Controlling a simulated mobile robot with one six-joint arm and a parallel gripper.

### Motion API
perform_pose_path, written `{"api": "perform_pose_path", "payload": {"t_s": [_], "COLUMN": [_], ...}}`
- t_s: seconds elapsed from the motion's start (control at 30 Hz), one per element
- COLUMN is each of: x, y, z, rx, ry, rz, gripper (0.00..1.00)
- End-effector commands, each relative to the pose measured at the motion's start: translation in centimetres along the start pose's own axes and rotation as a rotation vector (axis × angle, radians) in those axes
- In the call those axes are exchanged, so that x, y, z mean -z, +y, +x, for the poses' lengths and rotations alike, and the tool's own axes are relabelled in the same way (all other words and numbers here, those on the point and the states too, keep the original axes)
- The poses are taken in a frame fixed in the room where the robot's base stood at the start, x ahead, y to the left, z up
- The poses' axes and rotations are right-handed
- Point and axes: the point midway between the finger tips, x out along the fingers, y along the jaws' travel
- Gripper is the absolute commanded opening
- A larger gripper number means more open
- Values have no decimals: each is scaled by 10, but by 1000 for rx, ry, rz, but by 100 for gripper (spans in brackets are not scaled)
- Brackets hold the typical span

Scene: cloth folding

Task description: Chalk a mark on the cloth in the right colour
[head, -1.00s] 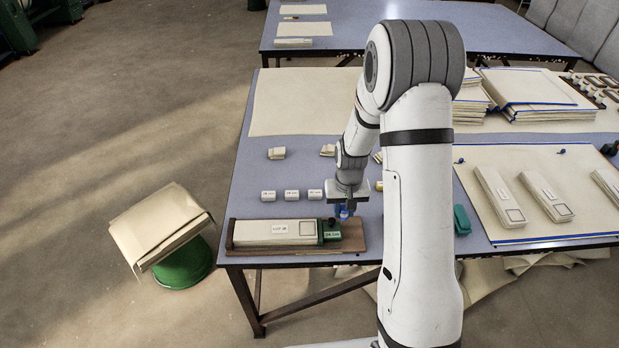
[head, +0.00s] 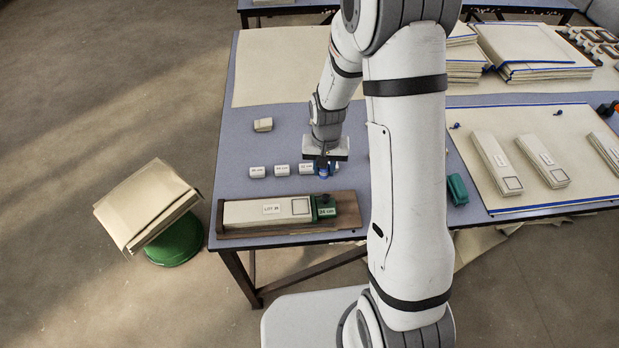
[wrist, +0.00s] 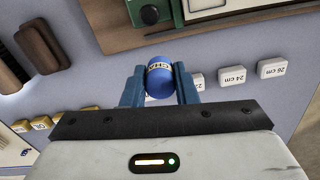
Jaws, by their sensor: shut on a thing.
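My gripper (wrist: 160,88) is shut on a blue chalk (wrist: 160,78), a rounded piece with a white band lettered "CHA". In the head view my gripper (head: 323,168) is above the blue table, behind the wooden board and at the right end of a row of white blocks. A pale folded cloth (head: 245,213) labelled "LOT" lies on the wooden board (head: 345,224), with a square outline near its right end. A green block (head: 326,201) with a small, hard-to-read cm label sits against that end. Whether the outline holds any mark is too small to tell.
White size blocks (head: 257,172) stand in a row; the wrist view shows "24 cm" and "26 cm" (wrist: 272,69). Yellow blocks (wrist: 42,123) and brown blocks (wrist: 40,48) also show there. More folded cloths (head: 497,163) lie on the right. A cloth-topped green stool (head: 175,243) stands left.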

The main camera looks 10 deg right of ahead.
Motion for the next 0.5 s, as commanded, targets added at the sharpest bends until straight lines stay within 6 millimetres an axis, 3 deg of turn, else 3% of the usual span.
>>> {"api": "perform_pose_path", "payload": {"t_s": [0.1, 0.23, 0.5], "x": [-31, -56, -73], "y": [-21, -34, -40], "z": [-20, -33, -34], "rx": [1, 1, 0], "ry": [3, 2, 1], "rz": [121, 239, 322], "gripper": [8, 8, 8]}}
